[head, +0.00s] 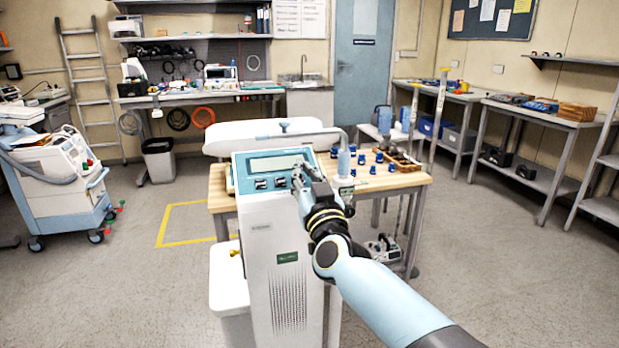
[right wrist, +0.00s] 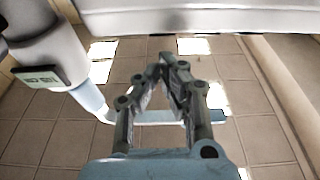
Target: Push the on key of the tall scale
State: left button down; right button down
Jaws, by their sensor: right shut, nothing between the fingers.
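A tall white device (head: 257,225) with a light blue sloping top panel stands in front of me; I take it for the tall scale. Its panel has a grey display (head: 274,164) and small dark keys (head: 271,182) below it. Which key is the on key is too small to read. My right gripper (head: 300,172) is shut and empty, over the right part of the panel, hiding what lies there. I cannot tell whether it touches. The right wrist view shows its fingertips (right wrist: 171,62) together. My left gripper is not in view.
A wooden table (head: 405,179) with several blue-topped items stands behind the device. A blue and white cart (head: 62,180) is at the left. A blue-grey arm-like tube (head: 343,160) rises just right of the panel. The floor to the right is clear.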

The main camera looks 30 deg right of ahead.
jog(key=shift+w+d+f, duration=0.1)
jog(key=shift+w+f, duration=0.15)
jog(key=shift+f, duration=0.25)
